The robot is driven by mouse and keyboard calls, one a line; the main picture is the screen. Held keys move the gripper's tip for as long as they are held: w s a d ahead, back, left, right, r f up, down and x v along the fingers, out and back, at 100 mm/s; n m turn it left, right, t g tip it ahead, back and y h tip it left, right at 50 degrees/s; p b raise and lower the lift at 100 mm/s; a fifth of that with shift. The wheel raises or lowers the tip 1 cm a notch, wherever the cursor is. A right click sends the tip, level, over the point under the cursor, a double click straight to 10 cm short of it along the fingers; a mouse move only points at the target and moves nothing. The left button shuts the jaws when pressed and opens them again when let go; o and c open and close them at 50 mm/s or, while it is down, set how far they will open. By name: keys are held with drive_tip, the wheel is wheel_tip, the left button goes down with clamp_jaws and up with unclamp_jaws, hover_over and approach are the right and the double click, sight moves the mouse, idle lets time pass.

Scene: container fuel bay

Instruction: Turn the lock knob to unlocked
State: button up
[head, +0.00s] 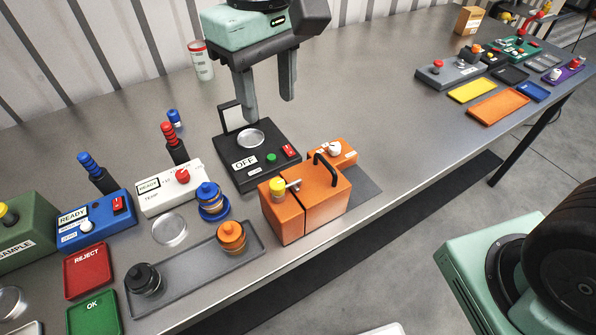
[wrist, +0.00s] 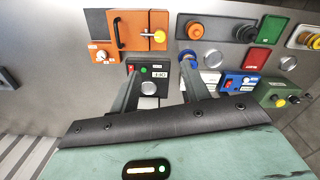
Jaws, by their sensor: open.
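A small orange box (head: 345,157) with a white knob (head: 334,147) stands behind the larger orange case (head: 305,207). The white knob looks like the lock knob; its setting is too small to read. In the wrist view the white knob (wrist: 102,57) is at the upper left. The case has a black handle (head: 325,170) and a yellow cap (head: 278,187) with a grey lever. My gripper (head: 268,110) is open and empty, fingers down, above the back of the black OFF box (head: 232,175). It is behind and left of the white knob, apart from it.
A white READY box (head: 155,205), a blue READY box (head: 80,238) and several capped pots stand on the left. A grey tray (head: 190,285) lies in front. The table right of the orange case is clear up to coloured trays (head: 498,106).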

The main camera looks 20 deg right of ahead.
sight(277, 183)
wheel_tip(277, 183, down, 17)
drive_tip(key=shift+f+p, duration=0.15)
drive_tip(key=shift+p, duration=0.3)
drive_tip(key=c, duration=1)
